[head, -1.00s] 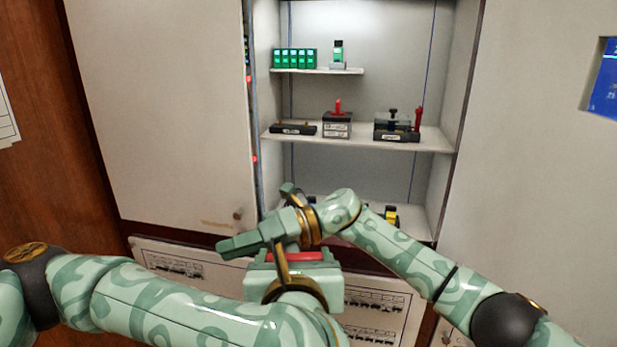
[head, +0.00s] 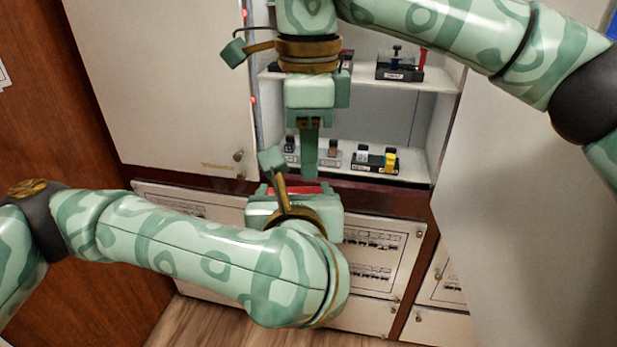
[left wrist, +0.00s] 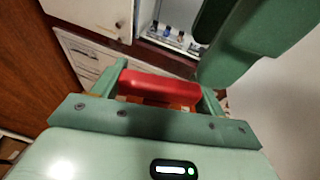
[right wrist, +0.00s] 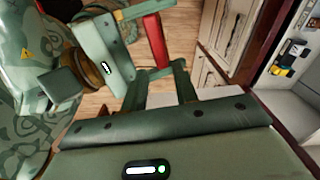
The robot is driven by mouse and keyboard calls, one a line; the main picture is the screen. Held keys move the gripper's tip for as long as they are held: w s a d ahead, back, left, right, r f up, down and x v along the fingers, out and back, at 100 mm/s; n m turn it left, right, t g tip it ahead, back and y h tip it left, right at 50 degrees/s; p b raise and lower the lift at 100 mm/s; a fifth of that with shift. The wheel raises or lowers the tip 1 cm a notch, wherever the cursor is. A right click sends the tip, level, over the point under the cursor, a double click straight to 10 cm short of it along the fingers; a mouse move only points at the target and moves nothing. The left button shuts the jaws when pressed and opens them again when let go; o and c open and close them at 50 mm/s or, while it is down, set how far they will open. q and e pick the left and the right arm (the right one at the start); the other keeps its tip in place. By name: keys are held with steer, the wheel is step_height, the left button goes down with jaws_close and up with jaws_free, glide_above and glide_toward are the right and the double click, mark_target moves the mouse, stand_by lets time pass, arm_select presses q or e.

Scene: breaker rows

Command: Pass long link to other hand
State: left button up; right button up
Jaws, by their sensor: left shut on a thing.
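The long link is a red bar (head: 309,190), held crosswise between the fingers of my left gripper (head: 298,190) at the bottom centre of the cabinet. It also shows in the left wrist view (left wrist: 158,88) and in the right wrist view (right wrist: 155,40). My left gripper is shut on it. My right gripper (head: 309,176) points down just above and behind the link in the head view. The link's ends are partly hidden by the left fingers.
The open cabinet's lower shelf (head: 415,178) holds several small blocks, one yellow (head: 391,161). A black base with a red handle (head: 421,60) stands on the shelf above. Closed panels (head: 180,200) lie below. My right arm crosses the upper cabinet.

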mark_target(309, 189)
step_height(309, 189, down, 7)
steer(key=shift+r, duration=0.1)
steer(key=shift+c, duration=0.3)
jaws_close()
arm_select(q)
steer(key=o, duration=1.2)
steer(key=shift+c, duration=0.2)
steer(key=shift+r, duration=0.1)
